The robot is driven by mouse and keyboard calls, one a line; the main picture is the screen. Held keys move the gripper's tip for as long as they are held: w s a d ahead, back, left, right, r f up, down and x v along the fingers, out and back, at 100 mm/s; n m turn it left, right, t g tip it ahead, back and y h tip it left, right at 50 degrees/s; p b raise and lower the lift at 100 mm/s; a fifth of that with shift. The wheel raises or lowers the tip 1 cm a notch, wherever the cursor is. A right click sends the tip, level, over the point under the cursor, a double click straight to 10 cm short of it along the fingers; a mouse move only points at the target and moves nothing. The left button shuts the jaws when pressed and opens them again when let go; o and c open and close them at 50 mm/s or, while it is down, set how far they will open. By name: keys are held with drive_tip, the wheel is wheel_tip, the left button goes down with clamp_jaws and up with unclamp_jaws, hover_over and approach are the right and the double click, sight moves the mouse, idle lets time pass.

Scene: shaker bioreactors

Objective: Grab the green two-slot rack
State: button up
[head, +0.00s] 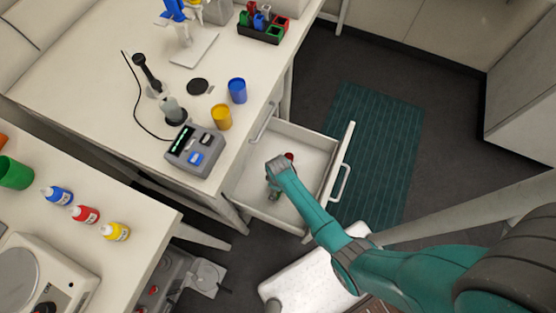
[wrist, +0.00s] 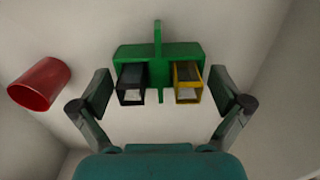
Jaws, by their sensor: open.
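The green two-slot rack (wrist: 158,58) lies in the drawer, in the upper middle of the wrist view. It carries a black-framed holder (wrist: 131,84) on the left and a yellow-framed holder (wrist: 187,82) on the right. My gripper (wrist: 161,92) is open, with one finger on each side of the rack's near part. Gaps show between the fingers and the holders, and the fingers do not appear to grip anything. In the head view my gripper (head: 274,178) reaches down into the open drawer, and my arm hides most of the rack there.
A red cup (wrist: 39,84) lies left of my left finger in the wrist view. The open drawer (head: 250,185) has walls around my gripper. Above it are the bench with a grey device (head: 194,150), a yellow cup (head: 221,117) and a blue cup (head: 237,90).

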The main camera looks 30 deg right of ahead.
drive_tip(key=shift+f, duration=0.85)
drive_tip(key=c, duration=0.8)
drive_tip(key=shift+c, duration=0.2)
drive_tip(key=shift+r, duration=0.15)
